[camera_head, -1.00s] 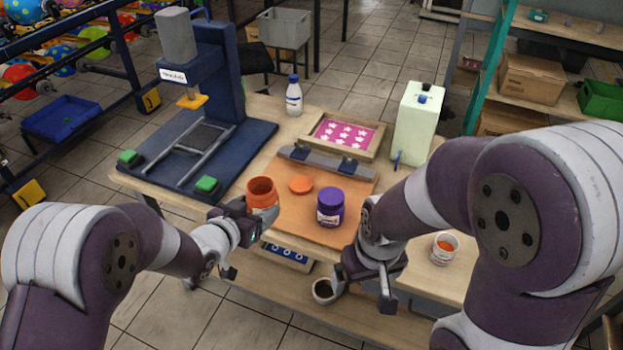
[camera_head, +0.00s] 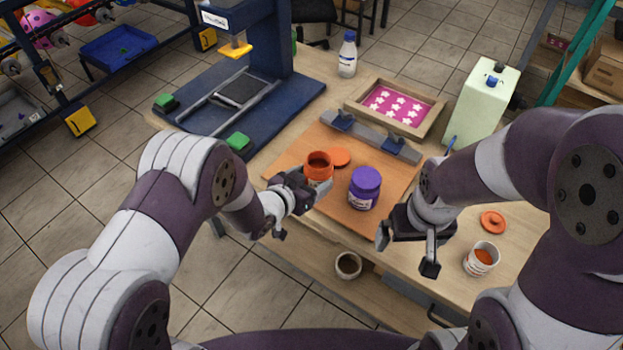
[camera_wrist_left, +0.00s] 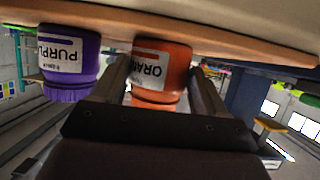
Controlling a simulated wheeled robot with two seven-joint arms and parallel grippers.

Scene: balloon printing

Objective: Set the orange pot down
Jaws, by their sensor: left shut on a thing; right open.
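The orange pot (camera_head: 319,168) is upright with no lid, at the left front part of the wooden board (camera_head: 290,165). My left gripper (camera_head: 313,187) is shut on it; in the upside-down left wrist view the orange pot (camera_wrist_left: 161,75) shows between the two fingers, its label reading "ORAN". Its base is at or very close to the board; I cannot tell if it touches. My right gripper (camera_head: 407,250) is open and empty in front of the board's right side.
A lidded purple pot (camera_head: 364,188) stands close on the right of the orange pot. A metal clamp bar (camera_head: 375,137) and a framed star screen (camera_head: 398,104) lie behind. A white cup (camera_head: 481,259) and another orange lid (camera_head: 492,221) are at right. A press (camera_head: 240,90) stands at left.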

